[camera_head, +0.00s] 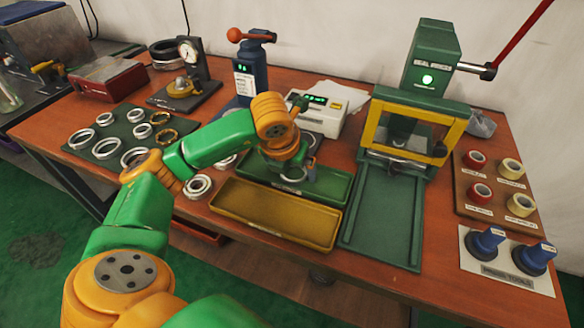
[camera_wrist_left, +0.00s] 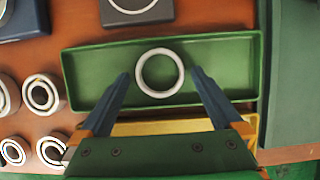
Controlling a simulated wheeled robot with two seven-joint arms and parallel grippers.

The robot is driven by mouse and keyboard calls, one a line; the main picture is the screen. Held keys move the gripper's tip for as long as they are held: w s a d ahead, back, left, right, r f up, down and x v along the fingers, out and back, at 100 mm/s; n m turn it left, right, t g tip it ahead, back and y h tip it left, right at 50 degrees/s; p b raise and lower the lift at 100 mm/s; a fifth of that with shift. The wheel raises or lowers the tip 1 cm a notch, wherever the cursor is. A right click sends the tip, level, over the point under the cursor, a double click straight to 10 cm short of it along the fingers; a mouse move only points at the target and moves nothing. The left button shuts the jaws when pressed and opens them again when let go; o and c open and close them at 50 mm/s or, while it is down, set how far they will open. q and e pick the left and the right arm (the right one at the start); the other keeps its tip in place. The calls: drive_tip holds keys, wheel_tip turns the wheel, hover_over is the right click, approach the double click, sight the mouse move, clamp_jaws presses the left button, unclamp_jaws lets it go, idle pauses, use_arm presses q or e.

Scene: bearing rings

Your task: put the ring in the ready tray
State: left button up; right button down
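A pale metal ring (camera_wrist_left: 160,73) lies in the long green tray (camera_wrist_left: 85,75), a little right of its middle in the left wrist view. In the head view the green tray (camera_head: 335,187) stands behind a yellow tray (camera_head: 275,213), and the ring is partly hidden by my gripper. My left gripper (camera_wrist_left: 160,75) is open above the green tray, pointing down. Its two blue-grey fingers are on either side of the ring, with a visible gap on each side. Tray labels are too small to read. My right gripper is not in view.
A dark green mat (camera_head: 105,150) with several rings lies at the left. A green press (camera_head: 430,60) with a yellow frame (camera_head: 415,112) stands at the right, with a green chute (camera_head: 385,220) in front. A white device (camera_head: 320,115) stands behind the green tray.

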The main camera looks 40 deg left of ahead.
use_arm(q)
drive_tip(key=shift+r, duration=0.1)
drive_tip(key=shift+r, duration=0.3)
drive_tip(key=p+v, duration=0.2)
drive_tip(key=v, duration=0.9)
drive_tip(key=shift+s+r+p, duration=0.2)
drive_tip(key=shift+s+p, duration=0.1)
drive_tip(key=shift+p, duration=0.1)
drive_tip(key=shift+d, duration=0.1)
